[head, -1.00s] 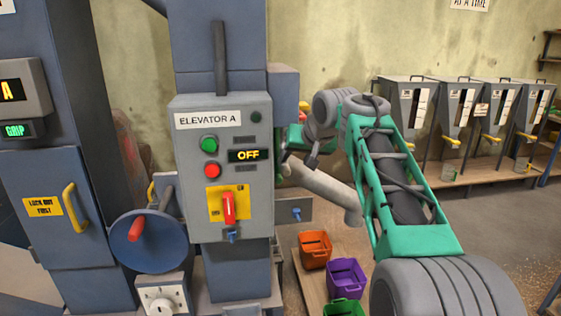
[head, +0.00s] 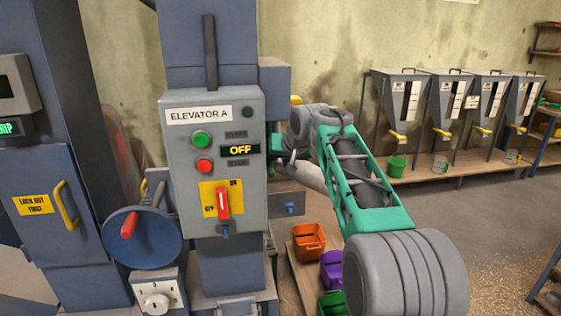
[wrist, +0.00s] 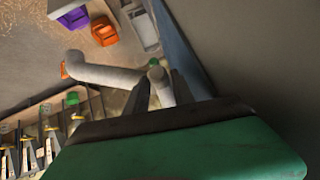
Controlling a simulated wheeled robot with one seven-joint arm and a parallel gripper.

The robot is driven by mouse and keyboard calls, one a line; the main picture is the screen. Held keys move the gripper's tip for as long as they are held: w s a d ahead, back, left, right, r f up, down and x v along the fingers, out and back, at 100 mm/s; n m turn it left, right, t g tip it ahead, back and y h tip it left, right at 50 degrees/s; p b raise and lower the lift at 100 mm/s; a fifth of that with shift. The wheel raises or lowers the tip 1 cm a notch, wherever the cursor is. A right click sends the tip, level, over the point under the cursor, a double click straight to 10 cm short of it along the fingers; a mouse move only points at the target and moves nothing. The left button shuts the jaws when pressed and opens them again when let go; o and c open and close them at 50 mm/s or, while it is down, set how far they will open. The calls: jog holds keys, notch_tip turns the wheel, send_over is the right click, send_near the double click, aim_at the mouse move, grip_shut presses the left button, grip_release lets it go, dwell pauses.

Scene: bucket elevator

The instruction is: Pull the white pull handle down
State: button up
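In the wrist view, a short pale cylinder (wrist: 159,84), which looks like the white pull handle, lies between the two dark fingers of my gripper (wrist: 161,92). The fingers are apart, one on each side of it; I cannot tell whether they touch it. In the head view, my arm reaches to the right side of the elevator's control box (head: 213,150). My gripper is mostly hidden there behind the box edge and my arm, and I cannot make out the handle.
A pale slanted pipe (wrist: 105,76) runs close to my fingers. Orange (head: 308,240) and purple (head: 331,268) bins stand below. The box has buttons, an OFF display and a red switch (head: 222,203). A blue wheel (head: 150,240) sits to its left. Hoppers line the back wall.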

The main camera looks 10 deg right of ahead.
grip_shut()
dwell(1.0)
